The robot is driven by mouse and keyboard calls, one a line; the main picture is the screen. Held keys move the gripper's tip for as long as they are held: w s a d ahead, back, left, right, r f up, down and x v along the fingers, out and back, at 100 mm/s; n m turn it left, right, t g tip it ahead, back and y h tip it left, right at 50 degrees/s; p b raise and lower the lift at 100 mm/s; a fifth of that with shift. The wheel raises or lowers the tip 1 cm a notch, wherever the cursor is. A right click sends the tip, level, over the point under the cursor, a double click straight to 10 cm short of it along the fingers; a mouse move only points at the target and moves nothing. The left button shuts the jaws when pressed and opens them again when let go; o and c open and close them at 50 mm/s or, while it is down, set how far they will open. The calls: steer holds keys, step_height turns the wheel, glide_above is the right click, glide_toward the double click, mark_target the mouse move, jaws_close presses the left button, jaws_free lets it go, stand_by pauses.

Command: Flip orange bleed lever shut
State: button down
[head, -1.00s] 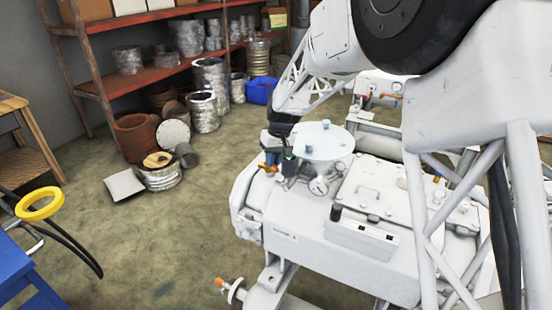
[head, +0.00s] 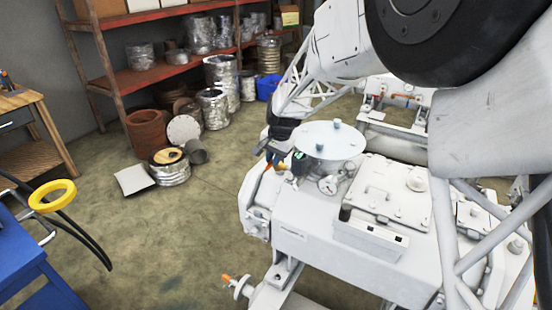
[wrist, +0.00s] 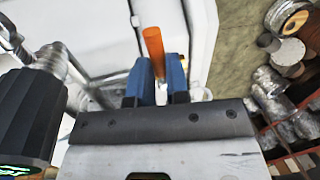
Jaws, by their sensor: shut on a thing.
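The orange bleed lever (wrist: 153,48) shows in the wrist view as a short orange bar between the blue fingertips of my gripper (wrist: 157,78). The fingers are shut on it, with its orange end sticking out past them. In the head view my gripper (head: 274,156) is small and sits at the left of the round white flange on the white pump (head: 300,240). A bit of orange (head: 282,166) shows beside the fingers there; most of the lever is hidden by the gripper.
The round white flange (head: 328,140) and a dial gauge (head: 328,185) stand close to the right of my gripper. A dark ribbed knob (wrist: 30,115) fills the left of the wrist view.

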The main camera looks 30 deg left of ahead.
steer(key=shift+a+m, duration=0.15)
steer(key=shift+m, duration=0.35)
steer(key=c, duration=1.4)
jaws_free()
steer(key=shift+r, duration=0.1)
step_height(320, 180, up, 8)
steer(key=d, duration=0.1)
steer(key=shift+d+f, duration=0.25)
